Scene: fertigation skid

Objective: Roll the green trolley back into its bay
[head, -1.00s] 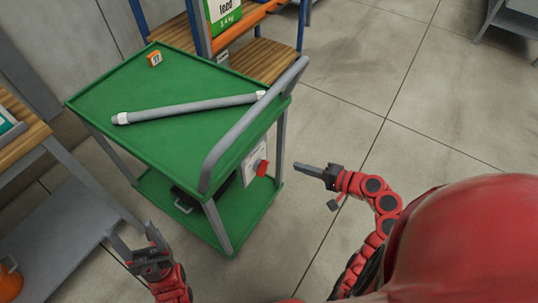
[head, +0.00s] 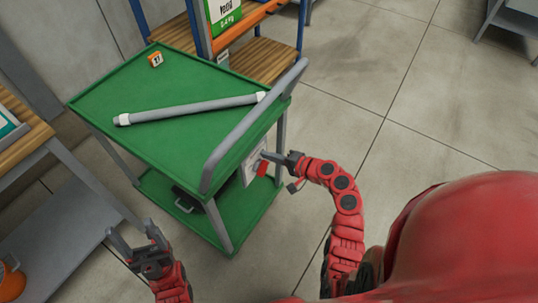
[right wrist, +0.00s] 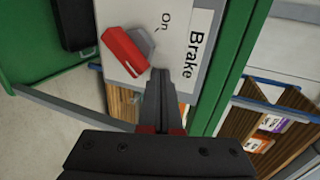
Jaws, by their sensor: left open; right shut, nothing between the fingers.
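The green trolley (head: 172,82) stands on the floor with a grey push handle (head: 240,142) along its near right side. My left gripper (head: 133,240) is open and empty, left of the trolley's near leg.
A wooden-topped bench (head: 22,140) with a grey lower shelf stands left of the trolley. A blue-framed rack with wooden shelves (head: 262,60) stands behind it. A dark case (head: 187,200) sits on the trolley's lower shelf. Floor to the right is clear.

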